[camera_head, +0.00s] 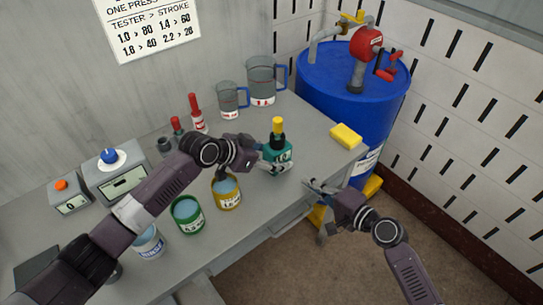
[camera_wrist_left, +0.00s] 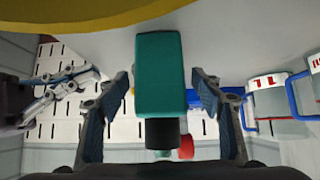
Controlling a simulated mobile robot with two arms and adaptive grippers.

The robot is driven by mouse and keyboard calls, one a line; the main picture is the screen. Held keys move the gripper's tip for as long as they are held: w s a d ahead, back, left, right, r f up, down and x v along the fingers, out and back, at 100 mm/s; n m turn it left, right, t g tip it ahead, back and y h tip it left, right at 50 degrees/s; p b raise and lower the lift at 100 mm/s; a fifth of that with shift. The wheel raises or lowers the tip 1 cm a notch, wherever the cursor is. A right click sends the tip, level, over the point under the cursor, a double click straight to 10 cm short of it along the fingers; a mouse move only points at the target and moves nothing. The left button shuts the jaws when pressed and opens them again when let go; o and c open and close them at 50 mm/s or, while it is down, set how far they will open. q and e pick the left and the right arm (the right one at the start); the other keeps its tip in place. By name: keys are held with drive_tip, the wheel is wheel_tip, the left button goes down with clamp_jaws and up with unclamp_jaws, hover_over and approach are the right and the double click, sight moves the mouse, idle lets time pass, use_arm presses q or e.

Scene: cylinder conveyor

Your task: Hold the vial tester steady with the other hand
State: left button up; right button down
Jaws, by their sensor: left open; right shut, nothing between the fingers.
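The vial tester (camera_head: 275,153) is a teal block with a yellow top and a "1.0" marking, standing near the table's right part in the head view. In the left wrist view the teal body (camera_wrist_left: 160,75) lies between the two fingers, with a dark cylindrical end. My left gripper (camera_head: 262,158) is at the tester, open, its fingers on either side; visible gaps separate them from the body in the wrist view. My right gripper (camera_head: 316,187) is shut and empty, right of the tester by the table's edge; it also shows in the left wrist view (camera_wrist_left: 75,78).
Yellow (camera_head: 227,192), green (camera_head: 187,215) and white (camera_head: 148,243) cans stand along the table's front (camera_head: 255,215). A yellow sponge (camera_head: 346,136) lies near the right end, beside a blue drum (camera_head: 345,95).

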use_arm(q)
drive_tip(key=v, duration=1.2)
drive_tip(key=shift+s+f, duration=0.1)
